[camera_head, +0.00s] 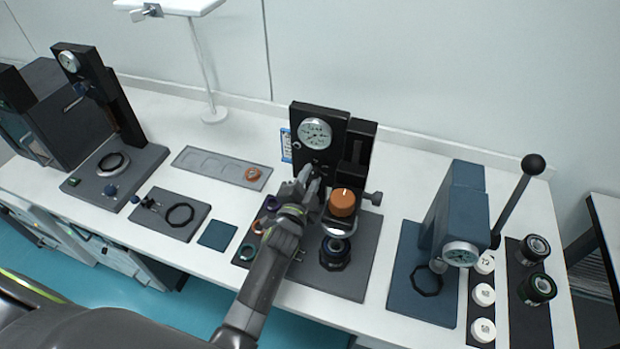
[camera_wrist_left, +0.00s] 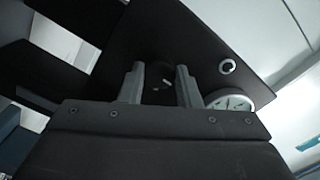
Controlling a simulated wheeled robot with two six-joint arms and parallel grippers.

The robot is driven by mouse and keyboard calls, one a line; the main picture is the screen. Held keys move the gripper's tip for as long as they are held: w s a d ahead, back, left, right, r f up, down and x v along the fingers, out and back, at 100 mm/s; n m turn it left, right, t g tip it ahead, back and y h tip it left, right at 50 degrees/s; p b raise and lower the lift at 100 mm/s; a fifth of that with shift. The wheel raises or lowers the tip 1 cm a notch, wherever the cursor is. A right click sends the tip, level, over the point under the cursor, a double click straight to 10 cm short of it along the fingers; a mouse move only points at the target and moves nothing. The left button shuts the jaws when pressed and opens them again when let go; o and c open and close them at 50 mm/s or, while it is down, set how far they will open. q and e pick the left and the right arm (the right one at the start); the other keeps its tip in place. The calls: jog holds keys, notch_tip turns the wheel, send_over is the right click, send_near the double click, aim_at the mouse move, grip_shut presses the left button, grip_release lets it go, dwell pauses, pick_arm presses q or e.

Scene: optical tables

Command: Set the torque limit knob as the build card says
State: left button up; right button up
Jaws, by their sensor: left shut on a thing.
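The torque station is a black upright panel (camera_head: 331,118) with a white round gauge (camera_head: 315,133), on a dark base plate (camera_head: 345,287). My left gripper (camera_head: 311,178) is at the panel front, below the gauge. In the wrist view its two fingers (camera_wrist_left: 160,88) are shut on a small dark knob (camera_wrist_left: 162,84) on the panel face. The knob's marking is too dark to read, and my fingers mostly hide it in the head view. A blue-and-white card (camera_head: 286,145) shows at the panel's left edge; its text is too small to read. My right gripper is not in view.
An orange-capped part (camera_head: 342,203) stands right of my gripper, above a dark round fixture (camera_head: 335,252). Coloured rings lie left of my forearm. A blue press (camera_head: 455,215) with a black-knobbed lever (camera_head: 512,200) stands right. A grey tray (camera_head: 215,165) lies left.

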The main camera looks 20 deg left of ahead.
pick_arm(q)
jog(key=shift+n, duration=0.3)
jog(key=o, duration=1)
jog(key=shift+c, duration=0.2)
